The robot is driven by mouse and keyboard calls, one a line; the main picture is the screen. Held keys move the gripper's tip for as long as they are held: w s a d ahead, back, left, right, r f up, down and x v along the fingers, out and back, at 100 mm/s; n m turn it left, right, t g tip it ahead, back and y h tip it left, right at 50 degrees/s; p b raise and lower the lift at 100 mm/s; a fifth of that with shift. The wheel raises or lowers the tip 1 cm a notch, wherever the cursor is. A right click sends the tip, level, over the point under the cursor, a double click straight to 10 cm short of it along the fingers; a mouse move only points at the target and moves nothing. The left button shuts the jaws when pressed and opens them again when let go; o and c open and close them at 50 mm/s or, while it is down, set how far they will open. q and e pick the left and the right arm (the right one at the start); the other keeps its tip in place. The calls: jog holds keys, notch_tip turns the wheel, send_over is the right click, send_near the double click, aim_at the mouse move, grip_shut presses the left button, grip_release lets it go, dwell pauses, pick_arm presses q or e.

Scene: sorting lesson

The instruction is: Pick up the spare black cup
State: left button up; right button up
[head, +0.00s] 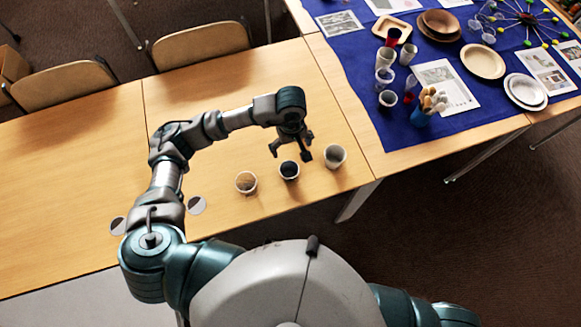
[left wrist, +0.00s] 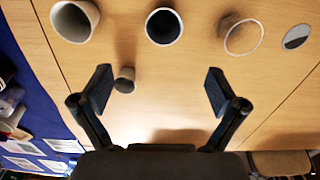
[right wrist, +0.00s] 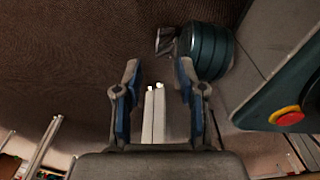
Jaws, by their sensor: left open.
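A small dark cup (left wrist: 125,82) stands on the table in the left wrist view, between my left gripper's fingers and nearer the left one. A larger white cup with black contents (left wrist: 163,26) stands beyond the fingertips. It also shows in the head view (head: 289,170), close in front of the gripper. My left gripper (head: 290,151) is open, empty and above the table; it also shows in the left wrist view (left wrist: 158,78). In the head view I cannot separate the small cup from the dark fingers. My right gripper (right wrist: 158,78) is open and empty over the floor.
Two round discs (head: 196,205) lie to the left. A blue cloth (head: 400,125) with cups, plates and cards covers the right table.

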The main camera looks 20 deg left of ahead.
pick_arm(q)
send_near(289, 169)
jog(key=s+d+r, duration=0.1)
jog(key=s, duration=0.1)
jog(key=f+p, duration=0.1)
jog(key=f, duration=0.5)
jog(key=shift+a+f, duration=0.1)
jog(key=shift+a, duration=0.1)
jog(key=c, duration=0.8)
pick_arm(e)
jog(key=s, duration=0.3)
jog(key=shift+s+d+f, duration=0.2)
jog(key=shift+s+d, duration=0.15)
jog(key=shift+d, duration=0.05)
